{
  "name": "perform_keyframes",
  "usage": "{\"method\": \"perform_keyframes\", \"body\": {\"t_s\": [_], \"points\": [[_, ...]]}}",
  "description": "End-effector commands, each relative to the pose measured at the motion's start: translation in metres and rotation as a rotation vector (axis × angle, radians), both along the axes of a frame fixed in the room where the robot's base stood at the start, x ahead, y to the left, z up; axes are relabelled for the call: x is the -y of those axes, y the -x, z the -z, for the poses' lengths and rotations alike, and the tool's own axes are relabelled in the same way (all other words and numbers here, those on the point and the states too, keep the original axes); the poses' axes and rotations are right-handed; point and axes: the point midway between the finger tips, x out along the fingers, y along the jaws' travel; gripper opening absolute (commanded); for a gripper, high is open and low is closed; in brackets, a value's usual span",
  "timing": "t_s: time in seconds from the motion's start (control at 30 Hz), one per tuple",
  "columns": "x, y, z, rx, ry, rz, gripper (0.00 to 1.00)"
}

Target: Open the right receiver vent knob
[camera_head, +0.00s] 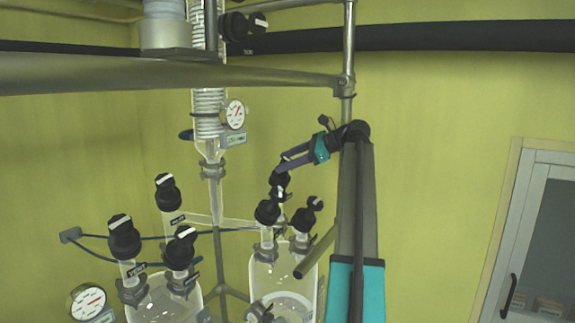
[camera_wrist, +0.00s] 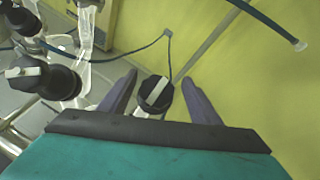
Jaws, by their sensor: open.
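In the head view, the right glass receiver (camera_head: 262,275) carries several black knobs on top: one at the left (camera_head: 267,212), one at the right (camera_head: 306,218), and one standing higher behind them (camera_head: 280,184). My gripper (camera_head: 281,163) reaches in from the right, its fingers at this higher knob. In the wrist view, a round black knob (camera_wrist: 156,94) with a pale pointer bar lies between the two purple fingers of my gripper (camera_wrist: 158,78). The fingers are open, with gaps on both sides of the knob. The labels are too small to read, so I cannot confirm which knob is the vent.
Another vessel (camera_head: 165,300) with several black knobs stands at the left. A glass column with a gauge (camera_head: 235,114) rises behind. A metal rail (camera_head: 170,72) crosses above, and an upright post (camera_head: 348,50) stands near my arm. In the wrist view, a large black knob (camera_wrist: 45,78) is close at left.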

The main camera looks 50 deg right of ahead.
Motion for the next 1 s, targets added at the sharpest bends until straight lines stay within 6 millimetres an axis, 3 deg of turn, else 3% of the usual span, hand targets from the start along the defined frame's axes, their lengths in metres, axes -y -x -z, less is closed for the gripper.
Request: {"method": "perform_keyframes", "body": {"t_s": [0.43,1.0], "points": [[0.0,0.0,-0.027,0.001,0.001,0.001,0.57],[-0.046,0.053,-0.03,0.002,0.002,0.001,0.57]]}}
